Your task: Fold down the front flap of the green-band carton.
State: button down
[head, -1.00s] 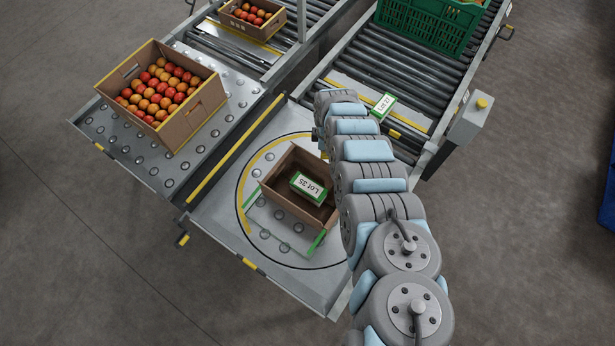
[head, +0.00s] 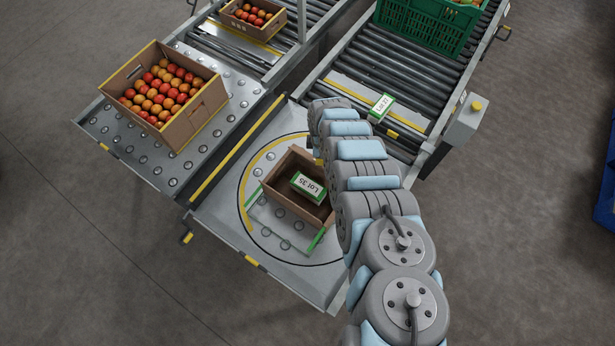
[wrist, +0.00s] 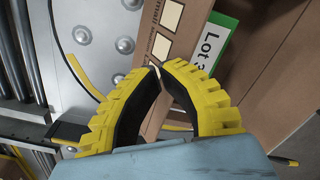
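The green-band carton (head: 292,207) stands open on the round turntable plate. It is brown, with green strips (head: 318,239) low at its near right corner and at its left. A green-edged white "Lot 35" card (head: 308,186) shows in its opening. My arm hides the carton's right side, and I cannot clearly make out the front flap. In the wrist view, my gripper (wrist: 160,69) has its yellow fingertips together, over a brown printed board (wrist: 168,35) of the carton. No object shows clearly held. The card's green edge (wrist: 222,22) shows just beyond the right finger.
A carton of tomatoes (head: 192,130) stands on the ball table at left, and a smaller one (head: 262,34) is behind it. A green crate (head: 425,28) sits on the rollers at the back. A "Lot 27" card (head: 382,106) stands by the right conveyor.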

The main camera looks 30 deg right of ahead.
jog(key=shift+a+f, duration=0.1)
jog(key=shift+a, duration=0.05)
jog(key=a+f, duration=0.1)
jog(key=s+a+f+p, duration=0.1)
jog(key=a, duration=0.1)
jog(key=shift+s+f, duration=0.15)
jog(key=shift+f, duration=0.1)
dwell(0.6)
jog(key=shift+f, duration=0.1)
jog(key=shift+s+a+f+b, duration=0.1)
jog(key=shift+a+f+b, duration=0.1)
jog(key=shift+f, duration=0.25)
jog(key=shift+s+a+f+b, duration=0.1)
jog(key=shift+a+f+b, duration=0.05)
jog(key=shift+f, duration=0.3)
jog(key=shift+w+r+p, duration=0.15)
jog(key=shift+r+p, duration=3.1)
jog(key=shift+r, duration=0.9)
jog(key=shift+f, duration=0.1)
